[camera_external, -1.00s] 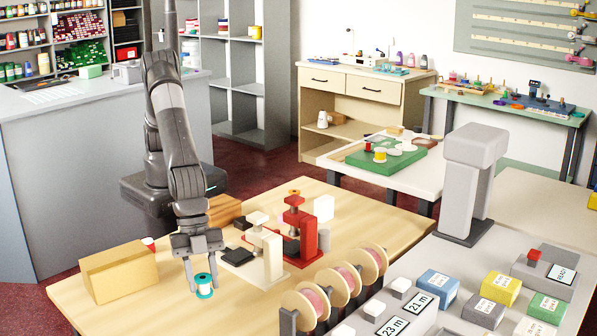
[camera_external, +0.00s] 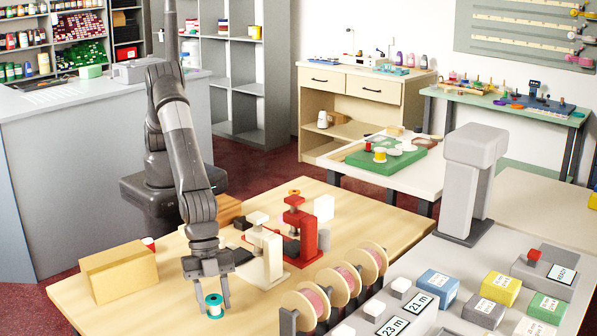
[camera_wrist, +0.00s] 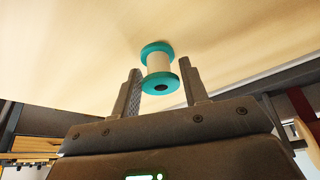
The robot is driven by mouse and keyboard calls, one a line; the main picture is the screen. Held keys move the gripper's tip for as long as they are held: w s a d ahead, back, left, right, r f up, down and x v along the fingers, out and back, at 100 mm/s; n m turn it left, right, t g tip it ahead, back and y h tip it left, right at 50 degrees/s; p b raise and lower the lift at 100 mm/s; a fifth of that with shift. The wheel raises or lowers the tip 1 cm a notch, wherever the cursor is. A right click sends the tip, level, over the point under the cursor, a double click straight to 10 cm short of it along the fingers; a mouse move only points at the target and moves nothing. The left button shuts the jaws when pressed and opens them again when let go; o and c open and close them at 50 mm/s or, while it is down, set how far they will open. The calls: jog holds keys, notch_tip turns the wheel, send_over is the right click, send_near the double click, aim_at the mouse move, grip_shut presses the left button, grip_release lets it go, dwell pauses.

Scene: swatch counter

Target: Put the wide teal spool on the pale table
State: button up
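The teal spool (camera_external: 214,306) has teal flanges and a pale, whitish middle. It also shows upright between the fingers in the wrist view (camera_wrist: 158,68). My gripper (camera_external: 212,309) points down with one finger on each side of the spool, closed in on it, and the spool has moved along with it. The light wood table (camera_external: 165,315) lies beneath, and its top fills the background of the wrist view. I cannot tell whether the spool touches the table. A second pale, whitish table (camera_external: 405,182) stands further back.
A yellow box (camera_external: 118,272) stands left of my gripper. A cream press (camera_external: 262,250) and a red press (camera_external: 300,232) stand to the right. Several pink spools on a rack (camera_external: 342,285) line the right side. The wood top in front of the yellow box is clear.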

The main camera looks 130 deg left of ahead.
jog(key=o, duration=0.3)
jog(key=shift+o, duration=0.2)
jog(key=v, duration=1.2)
jog(key=s+a+r+n, duration=0.3)
jog(key=s+a+r, duration=1.3)
jog(key=a, duration=0.4)
jog(key=s+a+n+y, duration=0.1)
jog(key=s+a, duration=0.5)
jog(key=s, duration=0.6)
jog(key=s+a+n+t+y, duration=0.1)
jog(key=s+a, duration=0.5)
jog(key=s, duration=0.6)
jog(key=shift+r+t, duration=0.3)
jog(key=shift+r, duration=0.1)
